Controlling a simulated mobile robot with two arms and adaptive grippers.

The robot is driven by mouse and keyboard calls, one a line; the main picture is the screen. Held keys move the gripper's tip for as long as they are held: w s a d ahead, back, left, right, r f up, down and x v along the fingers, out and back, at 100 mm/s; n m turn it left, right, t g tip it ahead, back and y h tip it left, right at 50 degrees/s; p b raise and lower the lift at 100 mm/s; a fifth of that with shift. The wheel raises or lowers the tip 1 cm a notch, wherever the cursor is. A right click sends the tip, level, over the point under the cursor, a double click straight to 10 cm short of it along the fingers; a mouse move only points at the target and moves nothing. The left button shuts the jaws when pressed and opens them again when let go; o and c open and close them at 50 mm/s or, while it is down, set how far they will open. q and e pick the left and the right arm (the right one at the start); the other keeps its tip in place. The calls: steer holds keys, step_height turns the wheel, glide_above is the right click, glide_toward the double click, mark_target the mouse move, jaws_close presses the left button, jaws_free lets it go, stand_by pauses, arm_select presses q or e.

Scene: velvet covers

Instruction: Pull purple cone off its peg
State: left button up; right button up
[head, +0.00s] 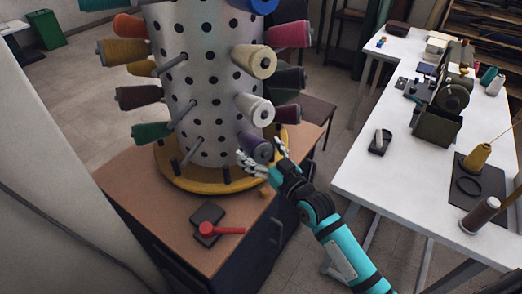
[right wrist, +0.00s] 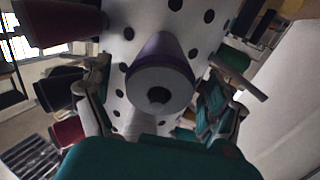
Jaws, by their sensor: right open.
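The purple cone (head: 257,147) sits on a peg low on the right side of the white perforated drum (head: 207,85). In the right wrist view the purple cone (right wrist: 160,65) points its pale round end with a dark centre hole at the camera. My right gripper (head: 262,160) is open at the cone. Its fingers stand on either side of the cone in the right wrist view (right wrist: 160,105), with gaps visible between them and the cone. The gripper partly hides the cone in the head view. My left gripper is not in view.
A white cone (head: 256,109) sits just above the purple one, with a dark pink cone (head: 288,115) beside it. Bare pegs stick out lower left.

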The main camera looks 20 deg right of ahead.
steer(key=c, duration=1.3)
steer(key=shift+s+r+p, duration=0.25)
steer(key=shift+p, duration=0.2)
steer(key=shift+s+d, duration=0.1)
steer(key=shift+s, duration=0.05)
steer(key=shift+s+d+r+p, duration=0.15)
steer(key=shift+s+p, duration=0.25)
steer(key=shift+s, duration=0.1)
steer(key=p+v, duration=0.1)
steer(key=v, duration=0.3)
steer(key=r+p+v, duration=0.1)
steer(key=p+v, duration=0.1)
steer(key=v, duration=0.3)
steer(key=r+p+v, duration=0.1)
steer(key=p+v, duration=0.1)
steer(key=v, duration=0.2)
steer(key=shift+s+d+r, duration=0.1)
steer(key=shift+s+r, duration=0.1)
steer(key=shift+s, duration=0.05)
